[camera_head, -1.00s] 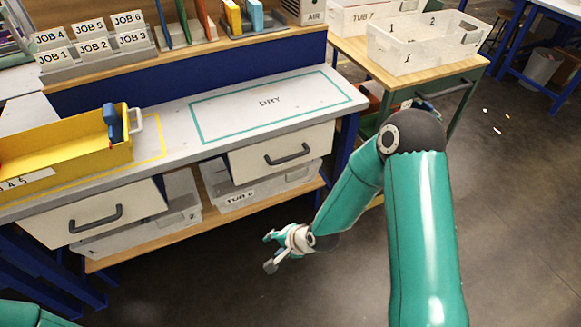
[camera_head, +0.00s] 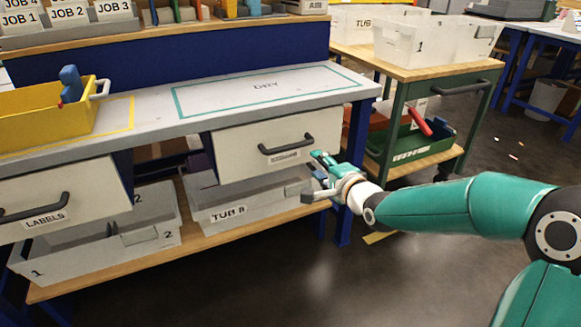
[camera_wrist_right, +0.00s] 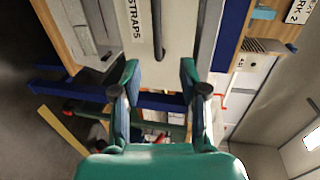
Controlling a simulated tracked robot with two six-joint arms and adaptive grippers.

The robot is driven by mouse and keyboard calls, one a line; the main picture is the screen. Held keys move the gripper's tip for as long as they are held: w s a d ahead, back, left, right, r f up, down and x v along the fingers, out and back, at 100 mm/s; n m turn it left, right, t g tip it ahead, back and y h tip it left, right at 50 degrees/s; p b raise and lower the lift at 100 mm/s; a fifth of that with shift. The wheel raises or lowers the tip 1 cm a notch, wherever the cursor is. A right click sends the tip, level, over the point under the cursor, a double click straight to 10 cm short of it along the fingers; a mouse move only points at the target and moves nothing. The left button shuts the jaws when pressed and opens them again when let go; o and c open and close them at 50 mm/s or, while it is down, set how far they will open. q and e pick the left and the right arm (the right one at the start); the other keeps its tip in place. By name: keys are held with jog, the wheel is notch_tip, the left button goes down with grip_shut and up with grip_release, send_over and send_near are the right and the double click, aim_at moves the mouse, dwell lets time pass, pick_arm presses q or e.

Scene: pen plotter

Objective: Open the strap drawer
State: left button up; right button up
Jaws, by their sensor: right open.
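The strap drawer (camera_head: 240,143) is a white front under the right part of the bench, with a dark bar handle (camera_head: 287,146). It looks shut. Its label reads STRAPS in the right wrist view, where the drawer front (camera_wrist_right: 172,18) and the handle (camera_wrist_right: 157,22) show at the top. My right gripper (camera_head: 315,178) is open and empty, just right of and below the handle and apart from it. In the right wrist view, the fingers (camera_wrist_right: 160,76) are spread, with the handle beyond the gap between them. My left gripper is not in view.
The LABELS drawer (camera_head: 85,190) is at the left. Below stand a white bin marked TUB B (camera_head: 240,205) and another bin (camera_head: 95,245) on a wooden shelf. A blue bench leg (camera_head: 350,205) and a green cart (camera_head: 395,130) are near my right arm. The floor in front is clear.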

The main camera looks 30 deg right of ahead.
aim_at(292, 148)
jog(key=b+x, duration=0.1)
jog(key=x, duration=0.4)
jog(key=b+x, duration=0.1)
jog(key=x, duration=1.1)
jog(key=shift+f+b, duration=0.3)
jog(key=shift+b, duration=0.1)
jog(key=shift+s, duration=0.1)
grip_shut()
